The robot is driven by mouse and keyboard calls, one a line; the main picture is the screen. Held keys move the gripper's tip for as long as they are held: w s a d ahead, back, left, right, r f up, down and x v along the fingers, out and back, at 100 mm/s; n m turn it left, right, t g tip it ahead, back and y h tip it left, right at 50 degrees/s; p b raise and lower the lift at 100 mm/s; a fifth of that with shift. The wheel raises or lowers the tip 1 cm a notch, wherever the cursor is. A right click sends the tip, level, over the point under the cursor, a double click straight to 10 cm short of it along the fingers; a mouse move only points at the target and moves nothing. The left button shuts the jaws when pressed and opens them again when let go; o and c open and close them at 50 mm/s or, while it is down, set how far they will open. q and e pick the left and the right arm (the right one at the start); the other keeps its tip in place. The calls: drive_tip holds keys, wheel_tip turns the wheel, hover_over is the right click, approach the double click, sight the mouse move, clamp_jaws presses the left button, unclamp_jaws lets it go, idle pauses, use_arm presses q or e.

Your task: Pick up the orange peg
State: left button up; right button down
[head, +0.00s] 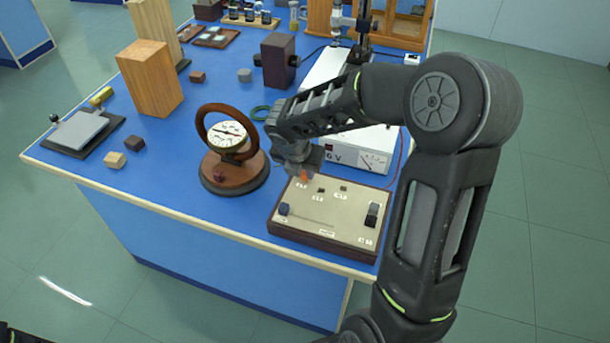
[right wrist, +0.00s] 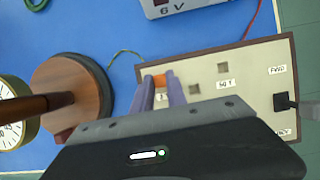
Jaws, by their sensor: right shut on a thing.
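The orange peg (right wrist: 160,81) is small and sits between the two fingers of my right gripper (right wrist: 160,84) in the right wrist view. In the head view the orange peg (head: 304,175) shows at the tip of my right gripper (head: 300,172), just over the far left part of a pale-topped board (head: 318,216). The right gripper is shut on the peg. Whether the peg's lower end is still in a hole of the board cannot be told. My left gripper is not in view.
The board has small square holes, labels and a black knob (head: 372,215). A round dial instrument on a wooden base (head: 234,172) stands left of it. A white 6 V power box (head: 362,150) with wires stands behind. A wooden block (head: 150,80) is farther left.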

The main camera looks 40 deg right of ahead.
sight(304, 174)
idle(0.5)
wheel_tip(304, 174, up, 10)
idle(0.5)
idle(0.5)
drive_tip(key=shift+r+p, duration=1.5)
drive_tip(key=shift+p, duration=0.35)
